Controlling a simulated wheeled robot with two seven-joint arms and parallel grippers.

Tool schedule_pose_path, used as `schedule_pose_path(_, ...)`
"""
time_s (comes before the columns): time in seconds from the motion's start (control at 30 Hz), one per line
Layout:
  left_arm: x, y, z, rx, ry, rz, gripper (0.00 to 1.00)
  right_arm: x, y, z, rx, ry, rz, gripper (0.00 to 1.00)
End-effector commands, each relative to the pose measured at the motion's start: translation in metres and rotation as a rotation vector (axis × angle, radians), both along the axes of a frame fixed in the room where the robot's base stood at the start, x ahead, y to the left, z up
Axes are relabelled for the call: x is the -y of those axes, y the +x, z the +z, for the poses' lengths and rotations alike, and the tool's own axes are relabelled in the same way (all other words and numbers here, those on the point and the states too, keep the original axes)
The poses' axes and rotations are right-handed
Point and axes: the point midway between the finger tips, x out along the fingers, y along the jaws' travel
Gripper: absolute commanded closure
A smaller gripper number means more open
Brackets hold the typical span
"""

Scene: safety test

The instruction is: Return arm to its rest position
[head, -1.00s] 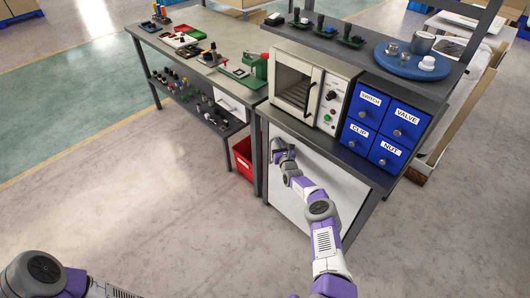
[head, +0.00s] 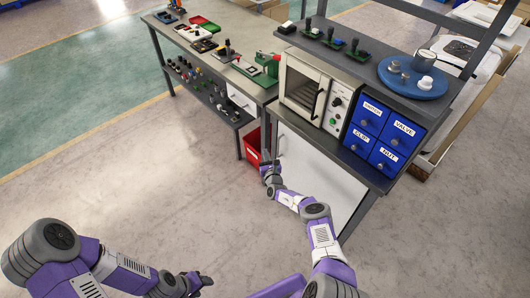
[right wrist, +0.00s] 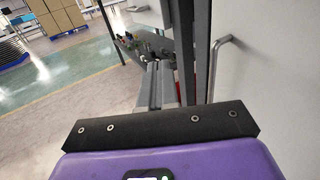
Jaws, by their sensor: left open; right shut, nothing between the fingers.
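My right arm reaches in from the bottom of the head view, with its right gripper (head: 268,163) low in front of the workbench, by the white cabinet door (head: 318,178). In the right wrist view the right gripper (right wrist: 160,85) is shut with nothing between its fingers. A door handle (right wrist: 215,65) is just right of the fingers there; I cannot tell the exact gap. My left gripper (head: 203,281) is open and empty over bare floor at the bottom of the head view, with the left arm bent in from the left.
A red bin (head: 252,150) stands under the bench close to the right gripper. The white oven (head: 303,88) and blue drawers (head: 386,133) sit above the cabinet. A lower shelf (head: 208,98) holds small parts. The floor (head: 150,175) to the left is clear.

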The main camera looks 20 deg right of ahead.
Motion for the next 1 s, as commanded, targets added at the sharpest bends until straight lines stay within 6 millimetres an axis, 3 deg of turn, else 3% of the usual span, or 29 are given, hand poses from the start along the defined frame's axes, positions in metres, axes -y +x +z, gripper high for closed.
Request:
schedule_pose_path(0.33,0.0,0.0,0.003,0.0,0.0,0.0,0.49,-0.01,-0.001,0.0,-0.001,-0.003,0.01,1.0)
schedule_pose_path(0.43,0.0,0.0,0.003,0.0,0.0,0.0,0.49,-0.033,0.005,0.008,-0.001,-0.022,0.084,1.0)
schedule_pose_path(0.53,0.0,0.0,0.003,0.0,0.0,0.0,0.49,-0.083,0.013,0.022,-0.006,-0.073,0.245,1.0)
schedule_pose_path(0.6,0.0,0.0,0.003,0.0,0.0,0.0,0.49,-0.133,0.013,0.032,-0.016,-0.128,0.403,1.0)
schedule_pose_path(0.73,0.0,0.0,0.003,0.0,0.0,0.0,0.49,-0.23,-0.013,0.042,-0.056,-0.274,0.732,1.0)
schedule_pose_path(0.8,0.0,0.0,0.003,0.0,0.0,0.0,0.49,-0.276,-0.041,0.04,-0.086,-0.375,0.914,1.0)
schedule_pose_path(0.87,0.0,0.0,0.003,0.0,0.0,0.0,0.49,-0.309,-0.072,0.036,-0.116,-0.476,1.07,1.0)
schedule_pose_path(0.9,0.0,0.0,0.003,0.0,0.0,0.0,0.49,-0.328,-0.096,0.031,-0.14,-0.552,1.175,1.0)
schedule_pose_path(1.0,0.0,0.0,0.003,0.0,0.0,0.0,0.49,-0.354,-0.164,0.015,-0.198,-0.767,1.423,1.0)
